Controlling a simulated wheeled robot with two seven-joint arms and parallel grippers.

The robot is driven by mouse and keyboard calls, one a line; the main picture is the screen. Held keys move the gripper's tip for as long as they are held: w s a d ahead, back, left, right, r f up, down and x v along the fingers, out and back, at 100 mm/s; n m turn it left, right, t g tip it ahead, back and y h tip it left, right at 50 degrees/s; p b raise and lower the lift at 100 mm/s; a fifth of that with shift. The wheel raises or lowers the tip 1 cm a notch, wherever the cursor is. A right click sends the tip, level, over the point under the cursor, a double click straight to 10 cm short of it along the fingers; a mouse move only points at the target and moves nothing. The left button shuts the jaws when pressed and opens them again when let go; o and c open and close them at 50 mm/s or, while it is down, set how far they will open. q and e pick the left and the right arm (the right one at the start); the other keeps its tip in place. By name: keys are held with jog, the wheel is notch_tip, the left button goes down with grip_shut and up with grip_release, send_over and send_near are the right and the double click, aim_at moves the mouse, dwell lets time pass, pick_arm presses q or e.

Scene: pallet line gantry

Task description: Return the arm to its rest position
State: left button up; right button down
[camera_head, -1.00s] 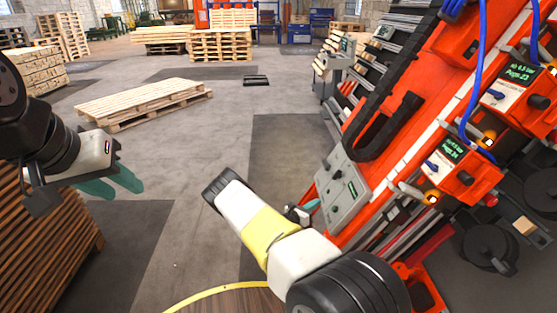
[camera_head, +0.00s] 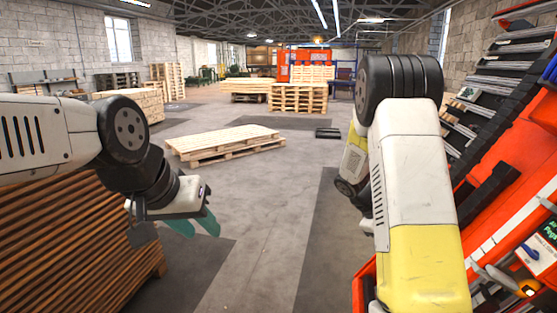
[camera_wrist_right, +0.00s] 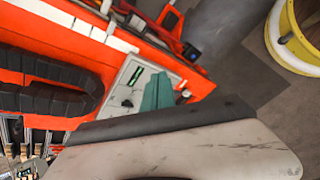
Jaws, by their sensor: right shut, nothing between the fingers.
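My left gripper (camera_head: 205,234) shows in the head view at the left, with two teal fingers set apart and nothing between them. It hangs in front of a stack of brown slatted wood, over the grey floor. My right arm (camera_head: 415,175) stands folded upright at right of centre in the head view; its gripper is hidden there. In the right wrist view my right gripper (camera_wrist_right: 157,92) shows its teal fingers together and empty. Behind them is a grey control panel (camera_wrist_right: 130,85) on the orange machine (camera_wrist_right: 170,62).
The orange gantry machine (camera_head: 525,205) fills the right side, close to my right arm. The brown slatted wood stack (camera_head: 60,245) stands at lower left. A low pallet (camera_head: 225,145) lies on the floor ahead. Open grey floor (camera_head: 265,215) runs between.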

jog(key=s+a+r+m+t+y, duration=0.6)
jog(key=s+a+r+y, duration=0.3)
jog(key=s+a+r, duration=1.1)
jog(key=shift+s+r+m+t+y, duration=0.3)
jog(key=shift+s+r+t+y, duration=0.1)
jog(key=shift+s+t, duration=0.3)
